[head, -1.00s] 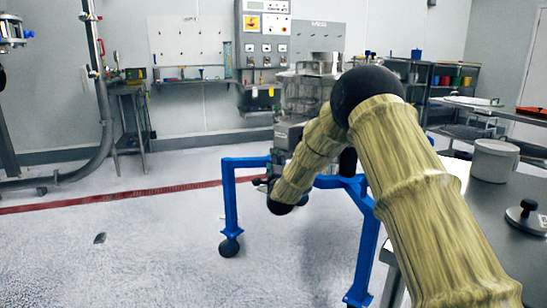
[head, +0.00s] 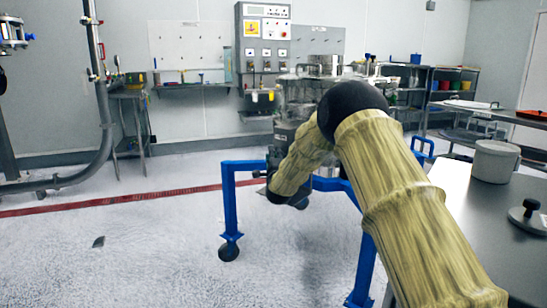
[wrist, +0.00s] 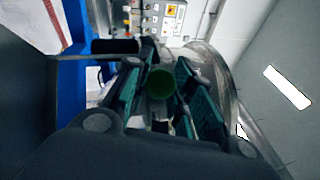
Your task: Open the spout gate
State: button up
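The powder sifter (head: 300,95) is a metal machine on a blue wheeled frame (head: 229,200), partly hidden behind my arm in the head view. In the wrist view, my gripper (wrist: 157,76) has its two teal-padded fingers apart. A round green end (wrist: 160,84), perhaps the spout gate's handle, shows between them. Gaps show on both sides of it, and I cannot tell how deep it sits between the pads. In the head view, my gripper is at the sifter's lower left side, mostly hidden by my own wrist. The gate itself cannot be made out.
A control panel (head: 264,38) is on the wall behind the sifter. A dark table (head: 480,235) with a white container (head: 495,161) and a black-knobbed lid (head: 527,212) stands at right. A blue frame part (wrist: 72,90) is close at left in the wrist view.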

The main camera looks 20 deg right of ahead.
grip_shut()
jog(key=s+a, duration=0.2)
jog(key=a, duration=0.1)
jog(key=s+a+p, duration=0.1)
jog(key=shift+a+f, duration=0.1)
jog(key=shift+a, duration=0.1)
jog(key=o, duration=0.8)
grip_release()
jog(key=shift+o, duration=0.2)
jog(key=v, duration=1.2)
jog(key=shift+d, duration=0.1)
